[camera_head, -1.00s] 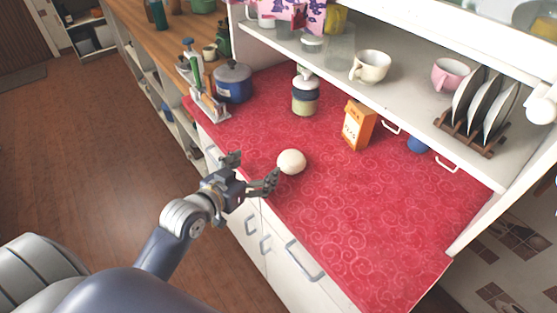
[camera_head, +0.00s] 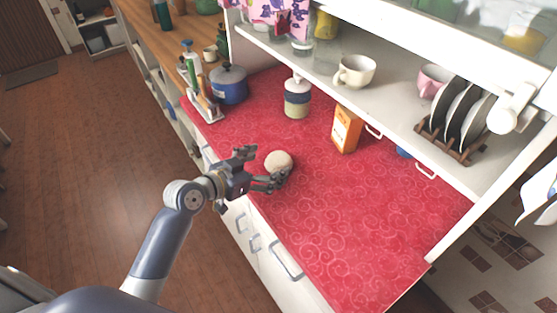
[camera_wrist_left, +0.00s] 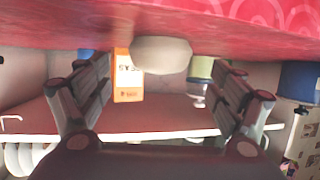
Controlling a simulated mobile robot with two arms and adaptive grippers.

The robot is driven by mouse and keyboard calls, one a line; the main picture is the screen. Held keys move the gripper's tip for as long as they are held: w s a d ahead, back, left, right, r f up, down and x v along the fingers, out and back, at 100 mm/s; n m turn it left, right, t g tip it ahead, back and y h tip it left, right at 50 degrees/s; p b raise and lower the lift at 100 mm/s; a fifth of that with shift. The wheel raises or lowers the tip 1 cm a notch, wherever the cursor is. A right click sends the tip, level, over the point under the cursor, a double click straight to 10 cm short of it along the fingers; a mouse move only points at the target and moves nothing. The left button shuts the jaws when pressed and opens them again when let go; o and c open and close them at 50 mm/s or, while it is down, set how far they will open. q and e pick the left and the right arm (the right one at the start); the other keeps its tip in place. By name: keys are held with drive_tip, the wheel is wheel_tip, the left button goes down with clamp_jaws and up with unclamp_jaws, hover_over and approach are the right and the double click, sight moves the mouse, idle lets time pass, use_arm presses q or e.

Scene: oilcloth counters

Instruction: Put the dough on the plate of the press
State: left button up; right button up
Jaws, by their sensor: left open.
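The dough (camera_head: 277,160), a pale round ball, lies on the red counter near its front edge. It also shows in the left wrist view (camera_wrist_left: 160,54), ahead and between the two fingers. My left gripper (camera_head: 264,167) is open at the dough, with one finger on either side of its line; I cannot tell whether they touch it. The wrist view shows its spread fingers (camera_wrist_left: 160,76) with nothing held. I cannot make out a press for certain; a white-based stand with green and wooden upright parts (camera_head: 203,98) is at the counter's far left end. My right gripper is not in view.
A blue pot (camera_head: 229,85), a jar (camera_head: 297,97) and an orange box (camera_head: 345,130) stand behind the dough. A shelf (camera_head: 392,106) with cups and a plate rack (camera_head: 452,138) overhangs the back. The red counter (camera_head: 350,225) is clear at the right.

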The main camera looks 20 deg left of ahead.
sight(279, 162)
use_arm(q)
drive_tip(key=shift+w+d+r, duration=0.1)
drive_tip(key=shift+w+d, duration=0.15)
drive_tip(key=shift+w, duration=0.2)
drive_tip(key=p+x, duration=0.1)
drive_tip(key=x, duration=0.2)
drive_tip(key=shift+w+p, duration=0.1)
drive_tip(key=shift+p, duration=0.2)
drive_tip(key=shift+w+d+f, duration=0.2)
drive_tip(key=shift+w+f, duration=0.1)
drive_tip(key=c, duration=1.3)
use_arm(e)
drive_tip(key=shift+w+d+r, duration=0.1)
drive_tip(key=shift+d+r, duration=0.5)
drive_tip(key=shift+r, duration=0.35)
use_arm(q)
drive_tip(key=shift+r, duration=0.1)
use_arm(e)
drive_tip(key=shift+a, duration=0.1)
